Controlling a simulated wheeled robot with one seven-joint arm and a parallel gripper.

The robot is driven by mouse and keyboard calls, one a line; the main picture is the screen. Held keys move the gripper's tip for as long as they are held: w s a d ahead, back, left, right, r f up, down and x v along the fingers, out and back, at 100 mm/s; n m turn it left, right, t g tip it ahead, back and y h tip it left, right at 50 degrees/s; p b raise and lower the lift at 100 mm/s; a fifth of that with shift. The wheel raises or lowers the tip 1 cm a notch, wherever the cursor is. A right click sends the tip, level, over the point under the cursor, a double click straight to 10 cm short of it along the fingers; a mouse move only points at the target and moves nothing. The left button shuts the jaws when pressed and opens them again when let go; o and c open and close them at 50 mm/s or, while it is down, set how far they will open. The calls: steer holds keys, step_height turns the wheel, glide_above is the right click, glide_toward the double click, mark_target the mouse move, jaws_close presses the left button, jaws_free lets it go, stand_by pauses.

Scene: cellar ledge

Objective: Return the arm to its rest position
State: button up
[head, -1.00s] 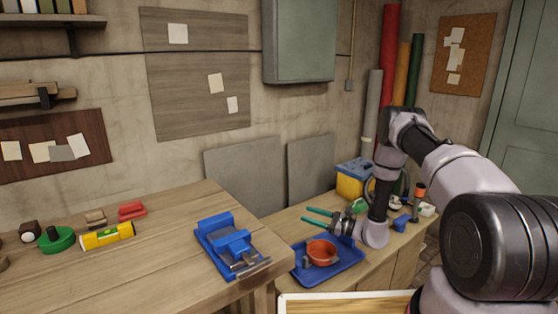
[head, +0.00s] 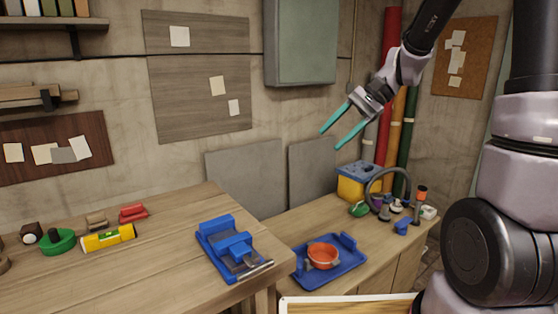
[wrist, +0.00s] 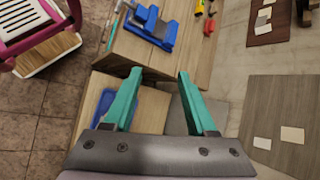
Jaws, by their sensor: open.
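My gripper (head: 329,138) is open and empty, raised in the air in front of the wall and above the lower bench in the head view. Its two teal fingers point down and to the left. In the wrist view the fingers (wrist: 159,75) stand apart with nothing between them, the bench edges below. My arm rises at the right of the head view and bends over at the top, partly out of frame.
The lower bench holds a blue tray (head: 344,272) with an orange bowl (head: 323,257), a yellow and blue box (head: 355,183) and several small items. A blue vise (head: 229,247) sits on the higher bench (head: 170,270). Coloured rolls (head: 409,130) stand behind my gripper.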

steer(key=s+d+r+n+t+h, duration=0.1)
steer(key=s+d+r+t+h, duration=0.2)
steer(key=s+d+r, duration=0.1)
steer(key=s+d+r+n+t+h, duration=0.1)
steer(key=s+d+r+t+h, duration=0.2)
steer(key=s, duration=0.6)
steer(key=shift+s+d+r+t+h, duration=0.35)
steer(key=shift+d+r+t, duration=0.45)
steer(key=shift+d+r, duration=0.75)
steer(key=shift+d+f, duration=0.3)
